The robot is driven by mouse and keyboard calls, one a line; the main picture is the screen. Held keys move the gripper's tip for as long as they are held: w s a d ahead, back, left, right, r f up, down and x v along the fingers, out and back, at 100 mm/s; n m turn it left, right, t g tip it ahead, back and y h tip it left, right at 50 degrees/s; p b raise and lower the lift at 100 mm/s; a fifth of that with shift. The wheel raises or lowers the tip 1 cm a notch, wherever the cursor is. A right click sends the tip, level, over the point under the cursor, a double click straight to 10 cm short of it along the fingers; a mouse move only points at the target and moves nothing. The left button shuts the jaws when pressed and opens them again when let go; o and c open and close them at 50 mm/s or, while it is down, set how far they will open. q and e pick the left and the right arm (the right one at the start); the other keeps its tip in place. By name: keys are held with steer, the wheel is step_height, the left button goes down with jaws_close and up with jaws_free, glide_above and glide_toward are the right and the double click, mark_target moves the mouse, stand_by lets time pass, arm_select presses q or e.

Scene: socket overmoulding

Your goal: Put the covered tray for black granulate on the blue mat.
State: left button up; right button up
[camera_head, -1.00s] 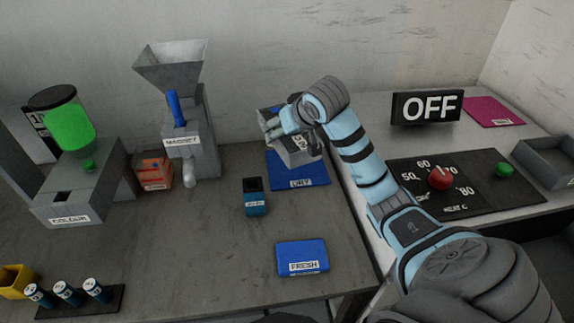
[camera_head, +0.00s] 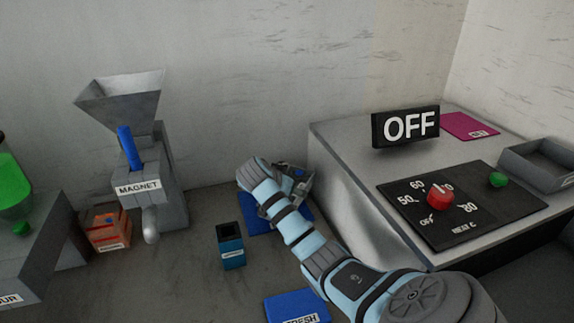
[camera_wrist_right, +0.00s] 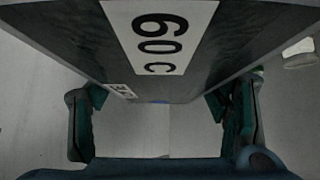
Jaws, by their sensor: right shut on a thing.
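My right gripper (camera_wrist_right: 160,115) is shut on a grey tray (camera_wrist_right: 180,85), which fills the upper part of the right wrist view. The tray carries a white "60 C" label and a smaller label, too oblique to read. In the head view, the tray (camera_head: 300,172) shows a blue spot on top and is partly hidden by my right wrist. It appears over the far right part of the blue mat (camera_head: 258,227); I cannot tell whether it touches the mat. My arm covers much of the mat and its label. My left gripper is not in view.
A small dark blue container (camera_head: 232,250) stands left of the mat. A second blue mat marked FRESH (camera_head: 285,303) lies nearer. The grey heater block (camera_head: 350,185) rises close on the right. The magnet hopper (camera_head: 150,185) and orange box (camera_head: 108,230) stand left.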

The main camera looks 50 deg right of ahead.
step_height(320, 180, down, 6)
steer(key=shift+r+b, duration=0.25)
steer(key=shift+b, duration=0.25)
steer(key=shift+f, duration=0.1)
steer(key=o, duration=1.8)
steer(key=shift+a+r, duration=0.15)
steer(key=shift+r, duration=0.15)
steer(key=p+v, duration=0.3)
steer(key=v, duration=0.8)
steer(key=shift+s+a+r, duration=0.15)
steer(key=shift+a+r, duration=0.05)
steer(key=shift+a, duration=0.05)
